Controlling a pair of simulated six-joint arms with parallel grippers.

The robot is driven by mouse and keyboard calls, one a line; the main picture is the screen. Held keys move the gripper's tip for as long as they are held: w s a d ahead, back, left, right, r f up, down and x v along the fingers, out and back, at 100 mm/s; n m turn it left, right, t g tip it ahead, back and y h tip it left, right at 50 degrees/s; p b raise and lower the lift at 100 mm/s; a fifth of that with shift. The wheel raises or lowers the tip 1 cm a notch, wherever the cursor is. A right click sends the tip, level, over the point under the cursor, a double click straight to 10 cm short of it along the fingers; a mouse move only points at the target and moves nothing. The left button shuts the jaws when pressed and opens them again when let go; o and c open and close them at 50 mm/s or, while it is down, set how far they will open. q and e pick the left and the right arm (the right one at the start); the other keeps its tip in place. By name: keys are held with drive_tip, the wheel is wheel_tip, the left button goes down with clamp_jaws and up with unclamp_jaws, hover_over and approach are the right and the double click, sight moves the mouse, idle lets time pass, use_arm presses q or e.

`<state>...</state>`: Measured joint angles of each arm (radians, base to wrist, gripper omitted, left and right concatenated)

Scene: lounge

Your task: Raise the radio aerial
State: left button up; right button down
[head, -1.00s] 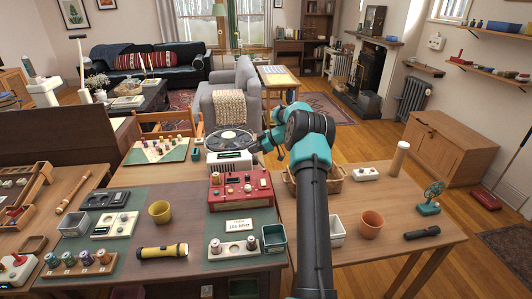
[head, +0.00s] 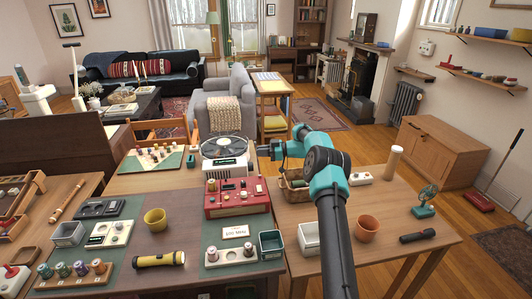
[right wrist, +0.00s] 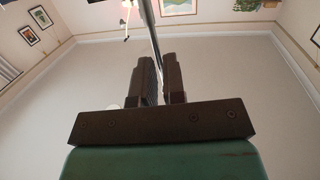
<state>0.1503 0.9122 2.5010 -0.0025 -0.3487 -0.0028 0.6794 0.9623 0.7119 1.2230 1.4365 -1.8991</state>
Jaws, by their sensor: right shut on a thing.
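In the right wrist view the two dark fingers (right wrist: 160,80) are shut on a thin metal rod, the aerial (right wrist: 151,28), which runs up out of the frame. Where the aerial joins the radio cannot be seen. My left gripper is out of view.
The white record player (head: 225,158) stands close to the left of the right gripper. A green box (head: 271,243), a white card (head: 235,232), a terracotta pot (head: 367,229) and a yellow cup (head: 155,219) stand nearby.

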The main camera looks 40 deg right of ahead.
drive_tip(key=c, duration=1.2)
unclamp_jaws()
drive_tip(key=shift+d, duration=0.1)
drive_tip(key=v, duration=1.7)
drive_tip(key=shift+s+d+f, duration=0.1)
drive_tip(key=shift+d, duration=0.05)
